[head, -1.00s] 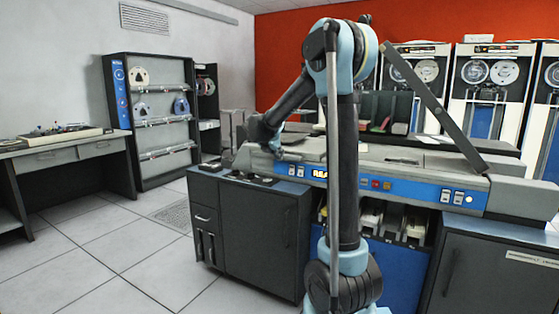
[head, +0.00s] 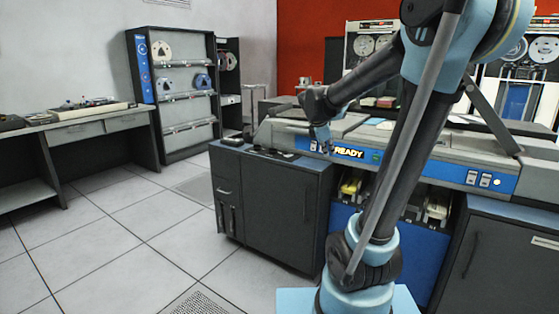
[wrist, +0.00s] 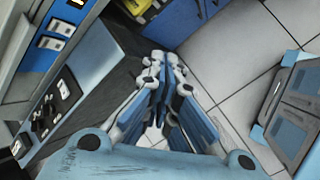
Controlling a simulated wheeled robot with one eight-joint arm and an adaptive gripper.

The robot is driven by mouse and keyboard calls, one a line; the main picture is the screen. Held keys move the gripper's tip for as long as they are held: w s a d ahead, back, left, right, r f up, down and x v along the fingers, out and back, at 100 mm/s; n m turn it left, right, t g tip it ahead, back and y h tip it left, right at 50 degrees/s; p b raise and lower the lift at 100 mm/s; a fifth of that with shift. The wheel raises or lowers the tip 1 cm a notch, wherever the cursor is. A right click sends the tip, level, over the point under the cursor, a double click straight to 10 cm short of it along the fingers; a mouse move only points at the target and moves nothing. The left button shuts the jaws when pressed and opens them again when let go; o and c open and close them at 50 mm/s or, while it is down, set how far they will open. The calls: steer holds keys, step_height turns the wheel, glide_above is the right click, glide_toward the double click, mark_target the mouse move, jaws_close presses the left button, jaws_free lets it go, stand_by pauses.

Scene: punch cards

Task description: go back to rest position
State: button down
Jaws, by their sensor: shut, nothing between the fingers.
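My gripper (head: 322,138) hangs from my bent arm in front of the card machine (head: 385,150), near its lit READY sign (head: 350,153). It points downward above the back right part of the dark cabinet top. In the wrist view the fingers of my gripper (wrist: 165,80) are together and nothing shows between them. Part of the machine is hidden behind my arm in the head view.
The dark cabinet (head: 270,195) stands below the gripper, with small dark items on its top. A desk (head: 95,130) and a tape rack (head: 175,95) stand at the left. The tiled floor (head: 130,240) at the front left is clear.

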steer(key=s+f+m+g+y, duration=0.1)
steer(key=s+f+m, duration=0.4)
steer(key=s, duration=0.4)
steer(key=s+f+m+g+y, duration=0.1)
steer(key=s+f+m, duration=0.4)
steer(key=s, duration=0.5)
steer(key=s+f+m+g+y, duration=0.1)
steer(key=s+f+m, duration=0.4)
steer(key=s, duration=0.5)
steer(key=m+y, duration=0.1)
steer(key=m, duration=0.1)
steer(key=shift+s+f+m, duration=0.2)
steer(key=shift+m, duration=0.1)
steer(key=shift+w+f, duration=0.2)
steer(key=shift+w, duration=0.25)
steer(key=shift+d, duration=0.1)
